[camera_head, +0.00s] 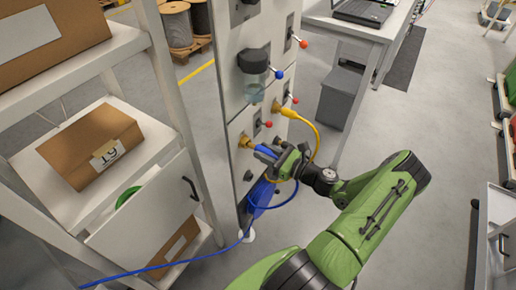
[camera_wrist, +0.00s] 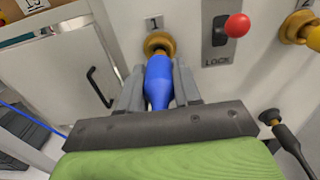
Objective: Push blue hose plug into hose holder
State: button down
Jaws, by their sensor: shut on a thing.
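The blue hose plug (camera_wrist: 158,82) is between the two fingers of my gripper (camera_wrist: 159,92), which is shut on it. Its front end meets the brass hose holder (camera_wrist: 158,41) under the label "1" on the white panel. The plug looks lined up with the holder; I cannot tell how deep it sits. In the head view, the plug (camera_head: 264,150) shows between the brass holder (camera_head: 245,141) and my gripper (camera_head: 280,161). The blue hose (camera_head: 290,201) hangs in a loop below my gripper and runs off to the lower left.
A red-knobbed lever (camera_wrist: 237,26) marked LOCK is right of the holder. A yellow plug (camera_head: 284,111) with a yellow hose sits in a second holder, and its hose passes close behind my gripper. Shelves with cardboard boxes (camera_head: 92,147) stand on the left.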

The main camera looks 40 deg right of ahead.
jog(key=shift+s+d, duration=0.1)
jog(key=shift+s, duration=0.15)
jog(key=shift+v, duration=1.05)
jog(key=v, duration=0.6)
jog(key=shift+p, duration=0.4)
jog(key=shift+r, duration=0.1)
